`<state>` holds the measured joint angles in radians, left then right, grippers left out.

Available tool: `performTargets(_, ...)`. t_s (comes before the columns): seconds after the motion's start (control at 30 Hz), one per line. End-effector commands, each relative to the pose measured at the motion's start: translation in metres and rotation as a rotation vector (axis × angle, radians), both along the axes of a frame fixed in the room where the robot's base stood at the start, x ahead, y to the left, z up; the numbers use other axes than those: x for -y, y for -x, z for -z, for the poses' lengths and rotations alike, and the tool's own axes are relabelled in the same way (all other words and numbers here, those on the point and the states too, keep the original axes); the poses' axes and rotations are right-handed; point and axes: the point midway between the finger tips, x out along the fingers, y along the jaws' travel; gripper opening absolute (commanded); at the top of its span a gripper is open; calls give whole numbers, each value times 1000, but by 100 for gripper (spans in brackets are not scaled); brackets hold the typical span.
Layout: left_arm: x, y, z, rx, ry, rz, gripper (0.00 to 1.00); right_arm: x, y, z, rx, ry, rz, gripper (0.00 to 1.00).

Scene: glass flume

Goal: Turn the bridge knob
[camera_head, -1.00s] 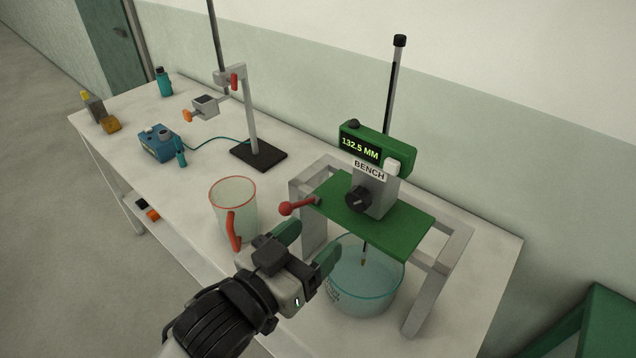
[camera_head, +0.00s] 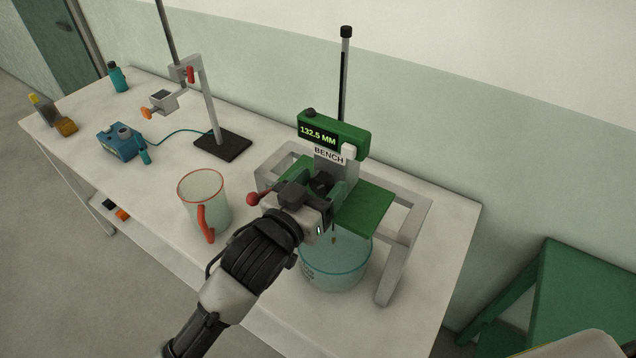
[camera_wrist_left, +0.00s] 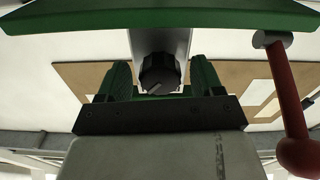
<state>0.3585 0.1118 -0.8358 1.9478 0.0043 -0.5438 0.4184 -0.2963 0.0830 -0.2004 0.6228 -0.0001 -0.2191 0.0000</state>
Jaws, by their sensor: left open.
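The black bridge knob (camera_wrist_left: 159,73) shows in the left wrist view, between the two green fingers of my left gripper (camera_wrist_left: 161,80). It has a pale pointer line and sits on the grey post below the green plate edge. In the head view my left gripper (camera_head: 324,186) is open at the front of the bridge, its fingers either side of the knob, which is mostly hidden there. I cannot tell whether the fingers touch it. The green bridge plate (camera_head: 366,208) carries the post and a display (camera_head: 319,133) reading 132.5 MM. My right gripper is not in view.
A red-ball lever (camera_head: 254,199) sticks out left of my gripper. A glass bowl (camera_head: 335,270) stands under the bridge. A red-handled jug (camera_head: 204,195) stands left of the gripper. A clamp stand (camera_head: 222,146) and blue box (camera_head: 119,141) are farther back.

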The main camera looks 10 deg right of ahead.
Motion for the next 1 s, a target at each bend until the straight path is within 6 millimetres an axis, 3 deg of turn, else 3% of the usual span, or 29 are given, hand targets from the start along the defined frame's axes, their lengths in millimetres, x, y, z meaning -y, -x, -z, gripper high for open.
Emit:
performTargets(0.1, 0, 0, 0, 0, 0, 0, 65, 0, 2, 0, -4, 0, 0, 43)
performTargets(0.4, 0, 0, 0, 0, 0, 0, 19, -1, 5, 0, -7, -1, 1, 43)
performTargets(0.43, 0, 0, 0, 0, 0, 0, 17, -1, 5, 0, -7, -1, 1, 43)
performTargets(0.57, -1, 0, -2, 40, -42, -1, 17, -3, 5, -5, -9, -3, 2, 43)
performTargets(0.8, -1, 0, -1, 254, -256, -1, 17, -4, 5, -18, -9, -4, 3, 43)
performTargets(1.0, 0, 0, 1, 299, -298, 0, 17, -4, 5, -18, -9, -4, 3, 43)
